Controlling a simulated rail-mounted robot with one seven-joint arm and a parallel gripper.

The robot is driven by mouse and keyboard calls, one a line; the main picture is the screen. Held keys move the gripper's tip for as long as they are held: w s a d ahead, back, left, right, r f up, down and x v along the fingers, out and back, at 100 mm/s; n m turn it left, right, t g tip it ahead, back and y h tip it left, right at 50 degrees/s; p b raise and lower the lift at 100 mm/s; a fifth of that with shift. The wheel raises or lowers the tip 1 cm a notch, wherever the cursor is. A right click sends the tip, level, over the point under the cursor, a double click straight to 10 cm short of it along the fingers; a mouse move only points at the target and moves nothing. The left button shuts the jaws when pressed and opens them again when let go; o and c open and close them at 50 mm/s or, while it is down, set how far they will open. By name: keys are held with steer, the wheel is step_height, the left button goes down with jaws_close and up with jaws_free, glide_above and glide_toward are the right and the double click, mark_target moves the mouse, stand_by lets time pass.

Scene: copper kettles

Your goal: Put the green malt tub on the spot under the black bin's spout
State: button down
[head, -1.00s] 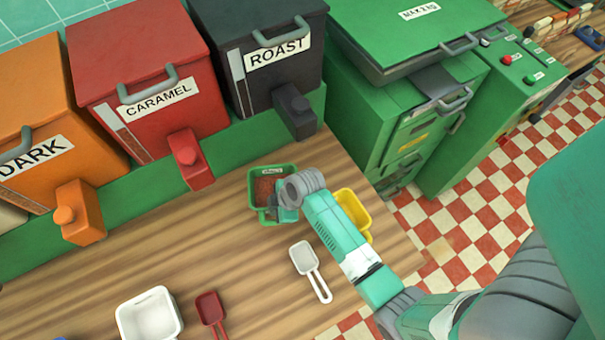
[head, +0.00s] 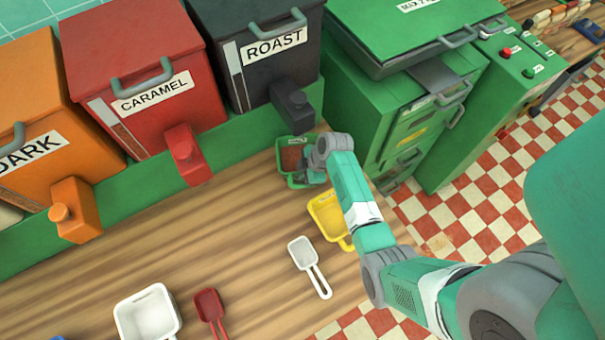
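The green malt tub (head: 284,160) holds reddish-brown malt and has a white label on its far rim. It is on or just above the wooden counter, close below the spout (head: 294,108) of the black bin (head: 265,70) marked ROAST. My gripper (head: 304,178) is at the tub's near right side and appears closed on its wall. My wrist hides the tub's right part and most of the fingers. I cannot tell whether the tub touches the counter. The spot under the spout is not visible.
A yellow tub (head: 328,222) sits beside my arm. A white scoop (head: 304,256), a red scoop (head: 210,307) and a white tub (head: 148,314) lie nearer. Red (head: 140,85) and orange (head: 50,130) bins stand left, a green machine (head: 400,110) right. The counter's middle is clear.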

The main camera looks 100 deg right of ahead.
steer(key=shift+d+r, duration=0.1)
steer(key=c, duration=1.6)
jaws_free()
steer(key=shift+c, duration=0.2)
steer(key=shift+r, duration=0.25)
steer(key=p+v, duration=0.2)
steer(key=v, duration=0.9)
steer(key=shift+s+a+r, duration=0.2)
steer(key=shift+s, duration=0.05)
